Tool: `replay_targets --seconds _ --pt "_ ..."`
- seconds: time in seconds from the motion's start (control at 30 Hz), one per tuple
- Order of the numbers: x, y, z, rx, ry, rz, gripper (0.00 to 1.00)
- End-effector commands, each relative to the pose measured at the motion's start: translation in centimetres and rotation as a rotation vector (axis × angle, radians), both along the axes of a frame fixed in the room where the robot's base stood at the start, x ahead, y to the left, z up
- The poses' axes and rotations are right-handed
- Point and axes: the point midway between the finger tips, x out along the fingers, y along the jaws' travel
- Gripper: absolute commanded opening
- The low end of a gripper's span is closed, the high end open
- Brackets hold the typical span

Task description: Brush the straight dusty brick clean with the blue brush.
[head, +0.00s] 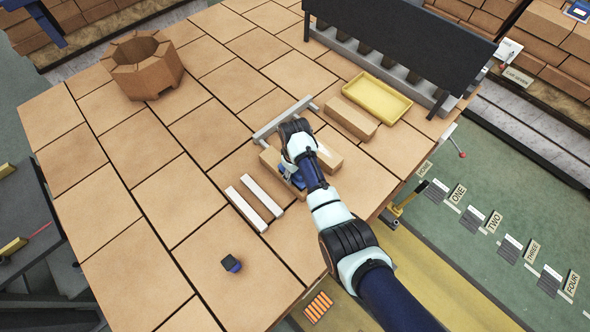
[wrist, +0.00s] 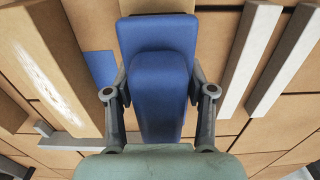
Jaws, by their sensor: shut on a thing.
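My gripper (wrist: 158,95) is shut on the blue brush (wrist: 160,80), its fingers on either side of it. In the head view the brush (head: 291,177) shows only partly, below the wrist. The straight dusty brick (wrist: 45,75) lies left of the brush in the wrist view, with white streaks of dust along its top. In the head view that brick (head: 331,158) lies just right of my gripper (head: 294,172), partly hidden by my arm. The brush appears beside the brick, apart from it. The brush's underside is hidden.
Two pale bars (head: 251,203) lie left of my gripper. A grey rail (head: 283,118) lies behind it. Another brick (head: 352,118) and a yellow tray (head: 377,98) are at the back right. A brick ring (head: 158,76) stands far left; a small dark block (head: 231,263) is in front.

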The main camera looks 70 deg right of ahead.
Motion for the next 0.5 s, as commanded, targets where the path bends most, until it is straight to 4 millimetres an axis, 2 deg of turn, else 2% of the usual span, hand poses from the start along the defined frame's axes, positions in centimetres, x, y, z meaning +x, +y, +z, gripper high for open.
replay_targets --seconds 0.07,0.5 --pt "0.2 0.0 2.2 -0.005 -0.004 0.002 0.22" --pt "0.6 0.4 5.8 -0.004 -0.004 0.013 0.22"
